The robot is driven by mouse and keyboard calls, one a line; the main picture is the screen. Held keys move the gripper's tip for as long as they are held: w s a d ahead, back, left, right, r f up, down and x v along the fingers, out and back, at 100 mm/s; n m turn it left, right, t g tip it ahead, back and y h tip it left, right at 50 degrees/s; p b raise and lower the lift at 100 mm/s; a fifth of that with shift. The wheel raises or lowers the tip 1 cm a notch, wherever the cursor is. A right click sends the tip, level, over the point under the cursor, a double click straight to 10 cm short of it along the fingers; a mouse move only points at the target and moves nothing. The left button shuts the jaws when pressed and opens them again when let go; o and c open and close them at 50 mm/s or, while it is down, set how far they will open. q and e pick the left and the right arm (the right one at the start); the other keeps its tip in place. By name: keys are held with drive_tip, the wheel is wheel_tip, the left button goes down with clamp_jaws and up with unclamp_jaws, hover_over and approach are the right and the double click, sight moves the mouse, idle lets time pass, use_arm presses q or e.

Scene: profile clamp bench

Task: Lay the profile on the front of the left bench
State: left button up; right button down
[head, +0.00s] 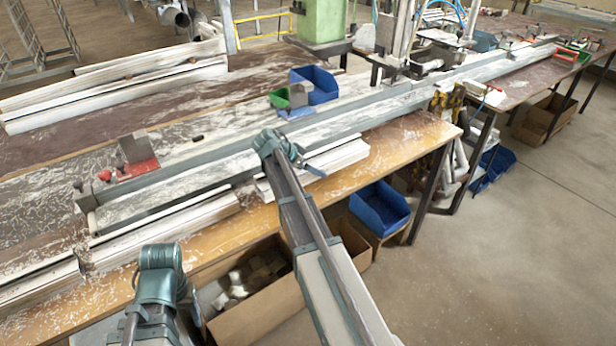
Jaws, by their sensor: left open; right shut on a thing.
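A pale, ribbed profile (338,157) shows at the front edge of the left bench (405,140), in the head view. My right gripper (285,152) is at its left part and is shut on it; the gripper covers some of the profile. I cannot tell whether the profile touches the bench top or is just above it. My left gripper (160,262) is open and empty in front of the bench's near left part, apart from the profile. Its fingertips are hard to make out.
Long pale profiles (165,232) lie along the bench front at left. A red clamp (137,170) and a long grey rail (205,150) are behind. A blue bin (318,84) stands further back. A cardboard box (258,310) and a blue bin (379,208) are below.

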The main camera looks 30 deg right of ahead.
drive_tip(key=shift+w+a, duration=0.25)
drive_tip(key=shift+a, duration=0.15)
drive_tip(key=shift+w+a+f, duration=0.1)
drive_tip(key=shift+a+f, duration=0.15)
wheel_tip(320, 180, down, 3)
drive_tip(key=b, duration=0.3)
drive_tip(key=shift+b, duration=0.3)
drive_tip(key=shift+f, duration=0.1)
drive_tip(key=shift+f, duration=0.1)
unclamp_jaws()
